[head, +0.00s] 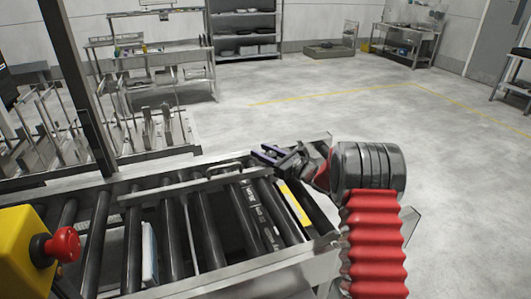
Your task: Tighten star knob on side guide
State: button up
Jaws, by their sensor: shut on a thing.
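The side guide (170,189) is a grey metal bar running lengthwise above the rollers near the conveyor's far side. My arm comes in from the right, with a red bellows and a grey ribbed wrist. My gripper (268,154) is at the far rail, just past the right end of the side guide. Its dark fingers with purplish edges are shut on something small. I take this to be the star knob, which is hidden by the fingers; its shape and how far it is turned cannot be seen.
Black conveyor rollers (206,225) lie in a grey frame, with a yellow label strip (295,204) near the right end. A yellow box with a red button (62,245) stands at lower left. A dark post (78,85) rises at left. The floor behind is open.

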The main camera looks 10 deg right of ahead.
jog(key=shift+w+d+m+t+h, duration=0.15)
jog(key=shift+d+m+t+h, duration=0.15)
jog(key=shift+m+t+h, duration=0.35)
jog(key=shift+w+d+m+t+h, duration=0.15)
jog(key=shift+m+t+h, duration=0.4)
jog(key=shift+h, duration=0.4)
jog(key=shift+d+m+t+h, duration=0.15)
jog(key=shift+m+t+h, duration=0.15)
jog(key=shift+m+h, duration=0.5)
jog(key=shift+w+d+m+t+h, duration=0.15)
jog(key=shift+m+t+h, duration=0.2)
jog(key=shift+h, duration=0.4)
jog(key=shift+s+d+m+t+h, duration=0.15)
jog(key=shift+m+h, duration=0.3)
jog(key=shift+h, duration=0.3)
jog(key=shift+w+d+h, duration=0.1)
jog(key=shift+w+h, duration=0.05)
jog(key=shift+h, duration=0.15)
jog(key=o, duration=1)
jog(key=shift+o, duration=0.2)
jog(key=s+d, duration=0.2)
jog(key=s, duration=1.1)
jog(key=shift+s+d, duration=0.25)
jog(key=shift+d, duration=0.05)
